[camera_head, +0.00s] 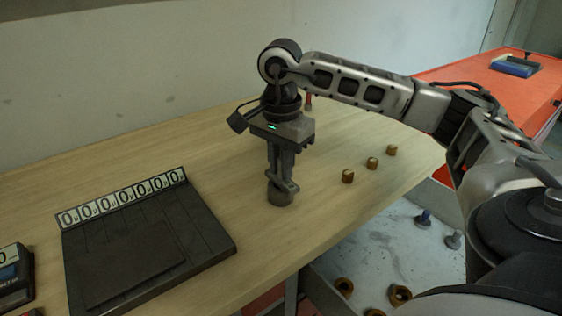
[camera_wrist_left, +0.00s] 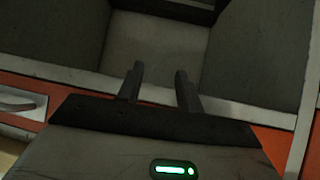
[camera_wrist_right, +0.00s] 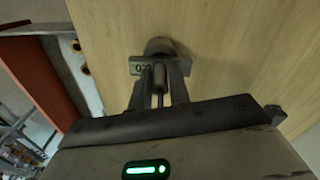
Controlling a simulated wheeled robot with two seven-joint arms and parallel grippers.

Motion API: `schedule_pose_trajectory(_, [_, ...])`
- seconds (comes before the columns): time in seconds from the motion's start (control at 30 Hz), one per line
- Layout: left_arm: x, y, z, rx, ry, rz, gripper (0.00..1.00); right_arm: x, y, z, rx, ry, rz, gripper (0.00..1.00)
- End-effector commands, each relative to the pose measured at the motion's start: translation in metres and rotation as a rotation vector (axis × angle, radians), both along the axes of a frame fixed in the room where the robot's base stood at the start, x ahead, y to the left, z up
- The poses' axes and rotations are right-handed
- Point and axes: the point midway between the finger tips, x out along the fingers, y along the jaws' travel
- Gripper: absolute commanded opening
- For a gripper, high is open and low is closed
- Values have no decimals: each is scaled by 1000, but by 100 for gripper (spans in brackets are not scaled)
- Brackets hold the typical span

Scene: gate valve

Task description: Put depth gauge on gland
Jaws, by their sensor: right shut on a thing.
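The gland, a short dark round cylinder (camera_head: 279,197), stands on the table right below the fingertips. It also shows in the right wrist view (camera_wrist_right: 160,46), just beyond the crossbar. I cannot tell whether gauge and gland touch. My left gripper (camera_wrist_left: 158,77) is open and empty; it shows only in the left wrist view.
A dark tray (camera_head: 215,240) with a row of numbered tags lies left. Several small brass pieces (camera_head: 372,163) stand right of the gripper. A red-topped item (camera_head: 308,102) is partly hidden behind it. A lower pale surface (camera_head: 365,235) holds brass rings (camera_head: 344,286).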

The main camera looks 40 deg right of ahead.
Motion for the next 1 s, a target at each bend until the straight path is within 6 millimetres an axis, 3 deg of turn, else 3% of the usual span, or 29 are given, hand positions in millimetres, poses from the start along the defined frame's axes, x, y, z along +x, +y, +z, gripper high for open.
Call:
schedule_pose_trajectory(0.03, [0,0,0,-1,1,1,36,0,0,-1,0,0,1,27])
schedule_pose_trajectory(0.1, [0,0,0,0,2,1,36,0,0,-1,0,1,1,40])
schedule_pose_trajectory(0.5, [-2,-1,3,-3,2,2,36,1,0,9,0,-3,1,40])
schedule_pose_trajectory(0.83, [-2,-1,-3,-5,5,2,36,1,1,77,2,-6,1,40])
schedule_pose_trajectory(0.9, [-2,-1,10,-4,6,1,36,1,0,97,-1,-4,-1,40])
schedule_pose_trajectory(1.0, [-2,-1,17,-4,-2,2,36,0,0,112,-1,-3,0,40])
